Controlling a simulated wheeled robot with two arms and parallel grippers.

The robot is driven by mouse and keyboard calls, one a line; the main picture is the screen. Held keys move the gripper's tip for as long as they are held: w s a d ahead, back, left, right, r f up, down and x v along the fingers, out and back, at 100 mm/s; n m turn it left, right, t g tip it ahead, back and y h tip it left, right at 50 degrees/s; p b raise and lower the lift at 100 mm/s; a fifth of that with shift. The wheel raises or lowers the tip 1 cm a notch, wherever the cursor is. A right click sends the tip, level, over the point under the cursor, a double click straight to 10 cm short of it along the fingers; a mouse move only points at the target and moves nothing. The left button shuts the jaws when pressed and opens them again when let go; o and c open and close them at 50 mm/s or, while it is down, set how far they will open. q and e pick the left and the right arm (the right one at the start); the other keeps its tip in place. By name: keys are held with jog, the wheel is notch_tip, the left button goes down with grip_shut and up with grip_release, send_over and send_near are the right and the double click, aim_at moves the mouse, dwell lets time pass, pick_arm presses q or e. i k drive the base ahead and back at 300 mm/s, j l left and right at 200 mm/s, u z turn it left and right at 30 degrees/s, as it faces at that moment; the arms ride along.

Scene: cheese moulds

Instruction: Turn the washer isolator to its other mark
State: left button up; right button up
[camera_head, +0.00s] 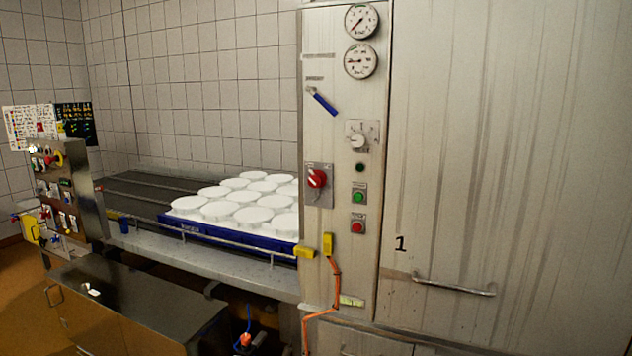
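A red rotary isolator switch (316,178) sits on a grey plate on the steel cabinet front. Its handle looks tilted; the marks around it are too small to read. A second red knob with yellow (56,160) is on the control panel (80,190) at the far left. I cannot tell from the labels which of the two belongs to the washer. Neither of my grippers is in view.
Gauges (361,22), a blue lever (322,102), a selector dial (359,138), and green (359,196) and red (358,226) buttons surround the cabinet switch. White moulds (250,216) stand in a blue tray (228,236) on the conveyor. A steel box (130,300) stands in front.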

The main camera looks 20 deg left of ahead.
aim_at(317, 179)
jog(key=i+j+u, duration=0.15)
jog(key=i, duration=0.4)
jog(key=i+j+u, duration=0.15)
jog(key=i, duration=0.35)
jog(key=j, duration=0.1)
